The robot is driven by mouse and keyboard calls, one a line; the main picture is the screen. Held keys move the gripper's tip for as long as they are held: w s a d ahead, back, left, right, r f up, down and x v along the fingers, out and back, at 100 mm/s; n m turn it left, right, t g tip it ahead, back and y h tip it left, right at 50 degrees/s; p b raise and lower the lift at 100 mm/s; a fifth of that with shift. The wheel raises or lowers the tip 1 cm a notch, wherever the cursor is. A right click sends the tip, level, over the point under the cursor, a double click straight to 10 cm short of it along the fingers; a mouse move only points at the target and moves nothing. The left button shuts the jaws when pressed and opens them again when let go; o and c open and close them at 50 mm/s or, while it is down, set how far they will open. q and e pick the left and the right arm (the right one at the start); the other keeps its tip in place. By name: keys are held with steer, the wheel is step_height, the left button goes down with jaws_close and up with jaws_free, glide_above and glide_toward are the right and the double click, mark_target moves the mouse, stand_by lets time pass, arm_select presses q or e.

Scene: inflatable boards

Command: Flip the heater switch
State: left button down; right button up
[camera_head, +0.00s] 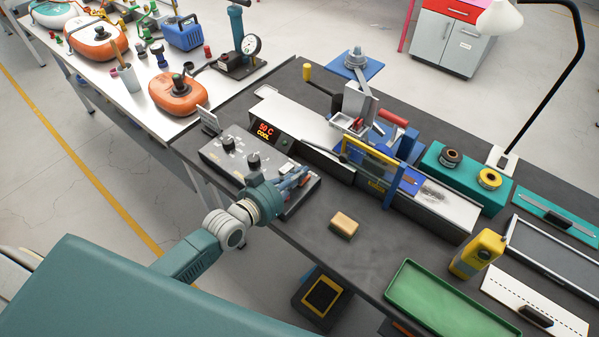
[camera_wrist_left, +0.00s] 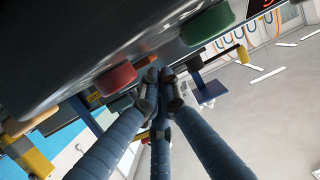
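The grey control box (camera_head: 240,160) sits at the bench's near left, with dark knobs and small switches on top. Its display (camera_head: 265,131) reads "50 C COOL" in red and orange. My left gripper (camera_head: 300,174) is over the box's right end and hides part of it. In the left wrist view, my left gripper's fingertips (camera_wrist_left: 160,88) are drawn together with nothing held. A red rocker (camera_wrist_left: 115,78) is just beside the fingertips; a green rocker (camera_wrist_left: 205,22) is farther off. I cannot tell whether the fingers touch the red one. Neither rocker's label is readable. My right gripper is not in view.
A tan block (camera_head: 343,224) lies on the bench right of the gripper. A blue and yellow frame (camera_head: 370,163) stands on the long heated bed behind. A green tray (camera_head: 440,300) and a yellow device (camera_head: 477,253) are at right. Bare bench lies around the block.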

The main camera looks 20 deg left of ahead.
arm_select(q)
steer(key=shift+w+r+g+p, duration=0.15)
steer(key=shift+g+p, duration=0.15)
steer(key=shift+p, duration=0.7)
steer(key=shift+f, duration=0.35)
steer(key=shift+w, duration=0.1)
steer(key=shift+w+d+r, duration=0.15)
steer(key=shift+w+d, duration=0.15)
steer(key=shift+w, duration=0.3)
